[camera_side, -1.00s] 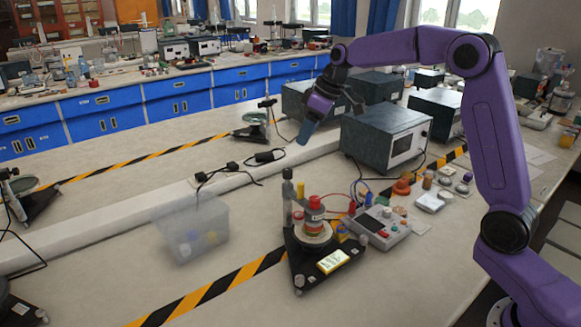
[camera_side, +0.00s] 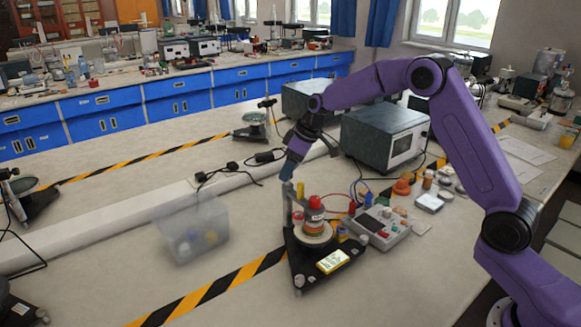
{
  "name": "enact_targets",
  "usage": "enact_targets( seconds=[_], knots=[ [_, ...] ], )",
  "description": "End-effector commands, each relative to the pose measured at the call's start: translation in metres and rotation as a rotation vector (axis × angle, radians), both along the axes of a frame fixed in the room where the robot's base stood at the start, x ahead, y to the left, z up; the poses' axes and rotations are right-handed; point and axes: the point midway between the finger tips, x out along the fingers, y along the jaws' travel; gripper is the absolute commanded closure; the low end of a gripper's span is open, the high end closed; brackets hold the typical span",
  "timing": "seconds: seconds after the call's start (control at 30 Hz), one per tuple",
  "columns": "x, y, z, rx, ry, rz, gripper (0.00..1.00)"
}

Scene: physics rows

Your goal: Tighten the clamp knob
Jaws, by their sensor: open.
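A black triangular stand (camera_side: 300,262) sits on the bench, with a round stack of parts and a red-topped piece (camera_side: 315,204) on it. A grey upright post (camera_side: 287,212) rises at the stand's back left. My gripper (camera_side: 286,172) points down at the post's top, and its bluish fingers cover the dark knob there. The jaws are open; whether they are around the knob or just above it I cannot tell. A small yellow piece (camera_side: 300,189) stands just right of the post.
A clear bin (camera_side: 191,232) with small coloured parts stands to the left. A control box (camera_side: 377,228) with wires is close on the right. A large grey instrument (camera_side: 385,138) stands behind.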

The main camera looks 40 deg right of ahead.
Motion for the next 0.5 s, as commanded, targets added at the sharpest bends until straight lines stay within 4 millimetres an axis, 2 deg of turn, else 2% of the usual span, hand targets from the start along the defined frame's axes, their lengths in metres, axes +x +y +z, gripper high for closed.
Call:
enact_targets(
  seconds=[0.1,0.13,0.2,0.3,0.5],
  knots=[
    [0.0,0.0001,0.0002,0.0,0.0,0.0,0.43],
    [0.0,0.0001,0.0003,0.0,0.0,0.0,0.5],
    [-0.0001,0.0001,0.0003,0.0,0.0,0.0,0.72],
    [-0.0001,0.0001,0.0003,0.0,0.0,0.0,0.99],
    [-0.0002,0.0002,0.0005,0.0,0.0,-0.007,0.99]
  ],
)
